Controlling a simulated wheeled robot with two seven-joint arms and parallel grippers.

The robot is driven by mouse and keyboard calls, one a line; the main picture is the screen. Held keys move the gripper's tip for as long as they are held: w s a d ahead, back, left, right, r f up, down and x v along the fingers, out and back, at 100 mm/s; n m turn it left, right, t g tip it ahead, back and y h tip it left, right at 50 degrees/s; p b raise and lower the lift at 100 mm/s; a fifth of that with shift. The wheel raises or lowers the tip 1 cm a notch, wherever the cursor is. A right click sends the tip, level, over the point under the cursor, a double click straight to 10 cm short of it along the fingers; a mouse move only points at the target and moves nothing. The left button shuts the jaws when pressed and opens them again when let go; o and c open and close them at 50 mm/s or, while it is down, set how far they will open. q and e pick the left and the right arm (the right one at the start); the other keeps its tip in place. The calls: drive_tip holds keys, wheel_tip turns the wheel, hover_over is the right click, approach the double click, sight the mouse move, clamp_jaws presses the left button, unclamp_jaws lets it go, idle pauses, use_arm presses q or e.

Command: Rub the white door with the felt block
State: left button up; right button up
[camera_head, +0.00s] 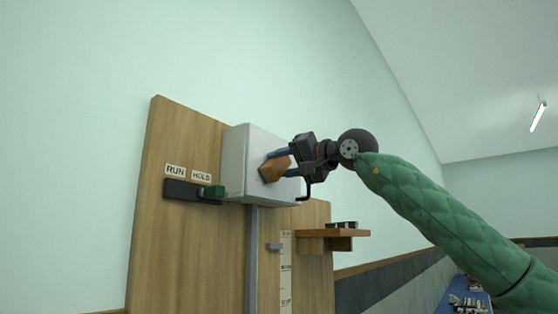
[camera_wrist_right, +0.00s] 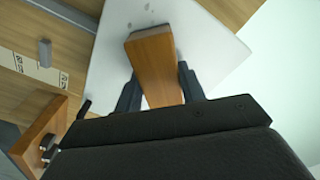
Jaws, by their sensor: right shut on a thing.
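The white door (camera_head: 272,145) is the front face of a white box mounted high on a wooden board. The felt block shows as an orange-brown wooden block (camera_head: 275,168) with a dark layer at its door end. My right gripper (camera_head: 281,160) is shut on the block and holds it against or very close to the door; exact contact is hard to tell. In the right wrist view the block (camera_wrist_right: 156,72) lies between the two dark fingers, with the white door (camera_wrist_right: 112,62) behind it. A few grey smudges show on the door beside the block's far end. My left gripper is not in view.
A wooden board (camera_head: 165,235) carries RUN and HOLD labels above a dark rail with a green slider (camera_head: 213,192). A small wooden shelf (camera_head: 340,234) with dark items juts out below right of the box. A grey post and a marked scale strip (camera_head: 285,270) are below the box.

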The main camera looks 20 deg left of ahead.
sight(291, 164)
drive_tip(key=shift+w+d+p, duration=0.25)
drive_tip(key=shift+w+p, duration=0.05)
drive_tip(key=shift+w, duration=0.4)
drive_tip(key=shift+w+d+p, duration=0.25)
drive_tip(key=shift+w+p, duration=0.05)
drive_tip(key=shift+w, duration=0.35)
drive_tip(key=shift+w+d+r+p, duration=0.1)
drive_tip(key=shift+w+d+p, duration=0.1)
drive_tip(key=shift+w+p, duration=0.3)
drive_tip(key=w, duration=0.1)
drive_tip(key=w+d+p, duration=0.1)
drive_tip(key=shift+w, duration=0.35)
drive_tip(key=shift+d+f, duration=0.1)
drive_tip(key=shift+f, duration=0.1)
drive_tip(key=b+v, duration=0.2)
drive_tip(key=v, duration=0.3)
drive_tip(key=shift+s+d+r, duration=0.15)
drive_tip(key=shift+s+d, duration=0.05)
